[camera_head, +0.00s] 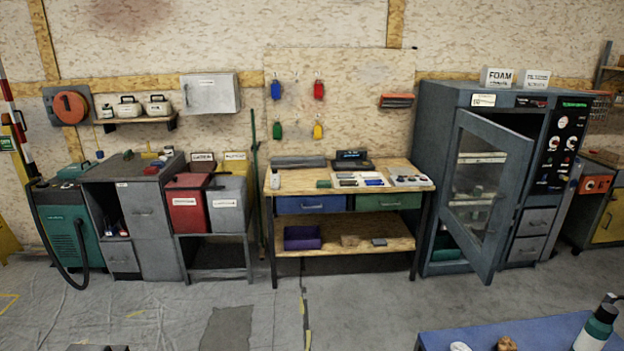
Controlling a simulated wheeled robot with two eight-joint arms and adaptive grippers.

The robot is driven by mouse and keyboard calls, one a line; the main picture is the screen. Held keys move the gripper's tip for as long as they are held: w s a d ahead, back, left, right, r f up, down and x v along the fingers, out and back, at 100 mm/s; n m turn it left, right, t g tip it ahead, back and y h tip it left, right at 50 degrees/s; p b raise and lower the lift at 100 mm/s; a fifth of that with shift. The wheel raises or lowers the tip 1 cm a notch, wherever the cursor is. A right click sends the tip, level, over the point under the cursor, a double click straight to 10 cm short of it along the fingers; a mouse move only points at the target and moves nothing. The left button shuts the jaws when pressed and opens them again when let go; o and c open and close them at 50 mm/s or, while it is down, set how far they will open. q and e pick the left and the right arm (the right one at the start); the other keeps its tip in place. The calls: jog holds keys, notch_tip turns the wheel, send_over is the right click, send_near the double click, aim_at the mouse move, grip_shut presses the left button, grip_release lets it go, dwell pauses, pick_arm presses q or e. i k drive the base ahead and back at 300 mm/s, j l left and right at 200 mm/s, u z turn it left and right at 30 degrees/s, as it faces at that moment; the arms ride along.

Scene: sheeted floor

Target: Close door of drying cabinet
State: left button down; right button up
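The drying cabinet (433,125) is a tall grey-blue cabinet standing against the back wall at the right. Its door (511,205) has a glass window and stands ajar, its right edge swung out toward me. The dark opening (522,122) shows above and beside the door. Shelves with items show through the glass. A black control panel (562,145) with dials is on the cabinet's right side, with small drawers (532,222) below. Neither of my grippers is in view.
A wooden workbench (290,184) stands left of the cabinet. A blue-topped table (545,335) with a green bottle (597,328) is in the near right foreground. Open floor (370,305) lies before the bench. Grey cabinets and a green machine (66,232) stand at the left.

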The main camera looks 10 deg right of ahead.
aim_at(519, 147)
jog(key=i+z, duration=0.1)
jog(key=i, duration=0.45)
jog(key=i+j+z, duration=0.1)
jog(key=i, duration=0.45)
jog(key=i+j+z, duration=0.1)
jog(key=i, duration=0.4)
jog(key=i+z, duration=0.6)
jog(key=z, duration=0.25)
jog(key=i+j+z, duration=0.2)
jog(key=z, duration=0.2)
jog(key=i+j+z, duration=0.25)
jog(key=z, duration=0.2)
jog(key=i+j, duration=0.05)
jog(key=i, duration=0.05)
